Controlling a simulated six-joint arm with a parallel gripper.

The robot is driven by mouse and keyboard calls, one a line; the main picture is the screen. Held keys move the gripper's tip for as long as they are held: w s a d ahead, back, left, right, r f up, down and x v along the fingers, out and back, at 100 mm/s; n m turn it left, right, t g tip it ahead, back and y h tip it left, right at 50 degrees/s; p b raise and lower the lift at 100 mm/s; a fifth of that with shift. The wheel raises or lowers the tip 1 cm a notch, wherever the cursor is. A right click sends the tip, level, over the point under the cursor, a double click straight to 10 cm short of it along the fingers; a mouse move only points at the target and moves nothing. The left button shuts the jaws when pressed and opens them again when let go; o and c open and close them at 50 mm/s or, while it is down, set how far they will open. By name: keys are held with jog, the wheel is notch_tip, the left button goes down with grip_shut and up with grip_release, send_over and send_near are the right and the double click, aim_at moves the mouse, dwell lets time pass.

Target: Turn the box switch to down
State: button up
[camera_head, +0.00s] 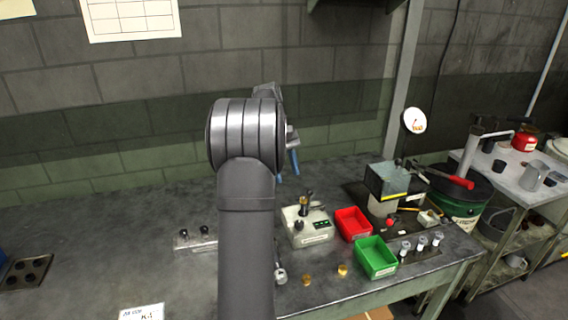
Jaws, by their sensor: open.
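My gripper (287,170) is partly hidden behind my own arm. Its blue fingertips show apart, above the bench, with nothing seen between them. A pale box (308,235) stands on the bench below and slightly right of the gripper. It has a green display on its front, and a brass-coloured part and a dark lever-like part on top. A switch on it is too small to make out, so I cannot tell its position. The gripper is apart from the box.
A red bin (353,223) and a green bin (376,257) stand right of the box. A bench machine (385,190) with a red-handled lever stands behind them. Small brass pieces (342,270) lie in front. A strip with black knobs (195,238) lies left. The left bench is mostly clear.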

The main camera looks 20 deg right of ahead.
jog(key=shift+v, duration=1.05)
jog(key=r+m+t+y, duration=0.15)
jog(key=m+t, duration=0.25)
jog(key=m, duration=0.9)
send_over(299, 222)
notch_tip(299, 222, down, 18)
jog(key=shift+r, duration=0.15)
